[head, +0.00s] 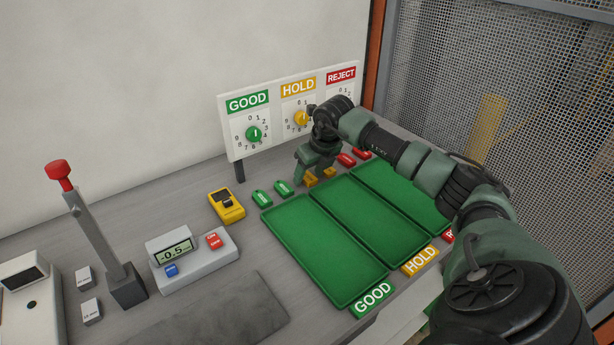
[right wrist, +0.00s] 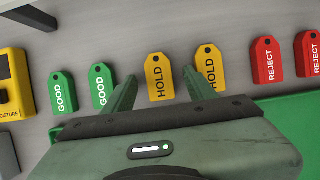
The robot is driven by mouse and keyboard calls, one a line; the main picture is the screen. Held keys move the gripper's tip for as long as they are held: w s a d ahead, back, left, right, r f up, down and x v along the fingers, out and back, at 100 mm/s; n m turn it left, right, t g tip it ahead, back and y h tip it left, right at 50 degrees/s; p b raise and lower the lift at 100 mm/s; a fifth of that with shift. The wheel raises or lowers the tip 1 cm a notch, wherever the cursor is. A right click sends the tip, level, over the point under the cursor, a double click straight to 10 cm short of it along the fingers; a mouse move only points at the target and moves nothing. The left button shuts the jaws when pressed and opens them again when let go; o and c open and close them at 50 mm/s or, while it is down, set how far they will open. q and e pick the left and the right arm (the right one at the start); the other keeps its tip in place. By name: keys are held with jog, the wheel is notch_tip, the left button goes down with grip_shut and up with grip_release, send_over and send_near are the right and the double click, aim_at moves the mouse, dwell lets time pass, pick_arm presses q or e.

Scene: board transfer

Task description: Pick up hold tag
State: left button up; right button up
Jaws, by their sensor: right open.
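Two yellow HOLD tags lie side by side on the bench. In the right wrist view the left HOLD tag (right wrist: 159,80) shows between the fingertips of my right gripper (right wrist: 160,82). The right HOLD tag (right wrist: 211,62) is just beyond the right finger, which hides part of its lower left side. My right gripper is open and empty, pointing down over the tag row. In the head view the right gripper (head: 306,178) partly hides the HOLD tags (head: 312,181). Whether the fingers touch a tag cannot be told. My left gripper is not in view.
Green GOOD tags (right wrist: 102,86) lie left of the HOLD tags and red REJECT tags (right wrist: 266,60) lie right. Green trays (head: 320,250) are in front. A dial board (head: 240,145) stands behind. A yellow device (head: 226,206) and a scale (head: 196,258) stand left.

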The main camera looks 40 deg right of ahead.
grip_shut()
